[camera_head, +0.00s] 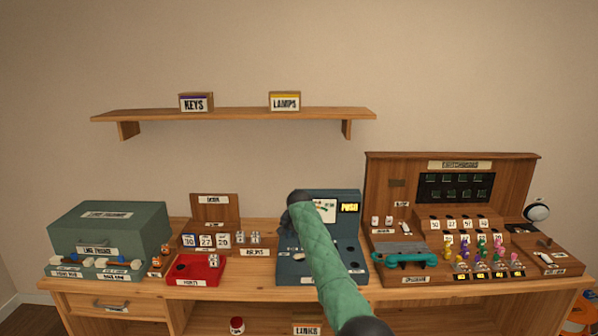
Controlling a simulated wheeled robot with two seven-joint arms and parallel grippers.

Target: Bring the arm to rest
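My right arm reaches up from the bottom, its green quilted sleeve crossing in front of the dark blue-grey device (347,252) at the middle of the table. The dark end of the arm, with the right gripper (292,222), is in front of the left part of that device. The fingers are too small and dark to tell whether they are open or shut. I see nothing clearly held. My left gripper is not in view.
A wooden switchboard (450,180) with a teal handset (405,259) stands on the right. A red device (195,270) and a grey-green case (108,232) stand on the left. A wall shelf (235,115) holds boxes labelled KEYS (196,103) and LAMPS (284,102). A red-lidded jar (237,325) is below.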

